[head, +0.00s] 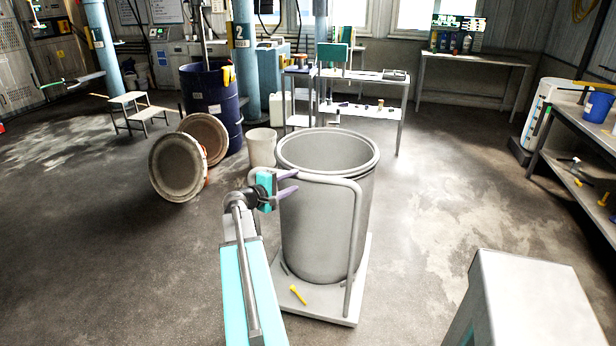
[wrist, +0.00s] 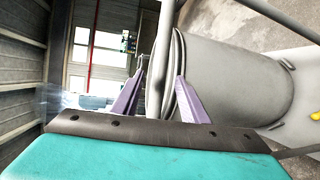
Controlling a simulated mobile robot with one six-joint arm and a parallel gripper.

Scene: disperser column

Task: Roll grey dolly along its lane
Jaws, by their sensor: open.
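The grey dolly (head: 335,312) stands on the floor at the centre of the head view. Its flat deck carries a large open grey drum (head: 325,235), which also shows in the wrist view (wrist: 235,88). The dolly's tubular handle (head: 354,240) rises on the near side of the drum. My gripper (head: 292,182) has its purple fingers spread near the upper left of the handle, beside the drum's rim. In the wrist view my gripper (wrist: 160,82) has the drum's rim showing between and beyond its fingers.
A yellow object (head: 298,294) lies on the deck. Left of the drum stand a pale bucket (head: 262,147), two round lids (head: 178,167) and a dark blue drum (head: 212,105). A shelved trolley (head: 365,108) stands behind. A grey block (head: 525,305) fills the near right. Floor right of the dolly is clear.

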